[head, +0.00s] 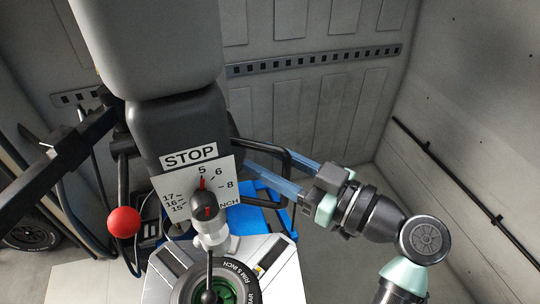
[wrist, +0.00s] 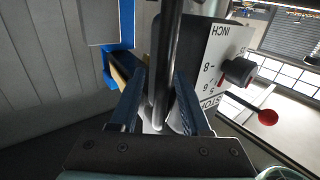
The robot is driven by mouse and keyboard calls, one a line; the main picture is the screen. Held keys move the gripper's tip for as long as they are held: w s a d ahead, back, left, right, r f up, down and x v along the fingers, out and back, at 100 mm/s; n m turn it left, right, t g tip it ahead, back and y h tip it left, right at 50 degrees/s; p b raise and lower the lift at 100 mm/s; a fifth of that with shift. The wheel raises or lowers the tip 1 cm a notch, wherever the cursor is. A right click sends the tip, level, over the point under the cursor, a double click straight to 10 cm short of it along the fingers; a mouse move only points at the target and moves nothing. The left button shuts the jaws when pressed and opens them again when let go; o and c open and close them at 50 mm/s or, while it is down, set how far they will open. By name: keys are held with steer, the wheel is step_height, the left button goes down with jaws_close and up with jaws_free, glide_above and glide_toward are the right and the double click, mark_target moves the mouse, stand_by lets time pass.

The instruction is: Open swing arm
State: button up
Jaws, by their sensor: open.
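The tyre machine's swing arm appears to be the big grey column (head: 150,50) with a dark lower housing (head: 175,125) in the head view. A black tubular handle (head: 296,160) sticks out from its right side. My gripper (head: 248,160) reaches in from the right with its blue fingers open and pointing at the housing. In the wrist view, a dark shiny bar (wrist: 167,60) runs between the open fingers of my gripper (wrist: 158,78). Whether either finger touches the bar I cannot tell.
A dial plate (head: 185,187) marked STOP and a black knob (head: 205,205) sit below the housing. A red ball lever (head: 123,221) is at left. Grey van walls stand behind and right.

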jaws_close()
stand_by(1.4)
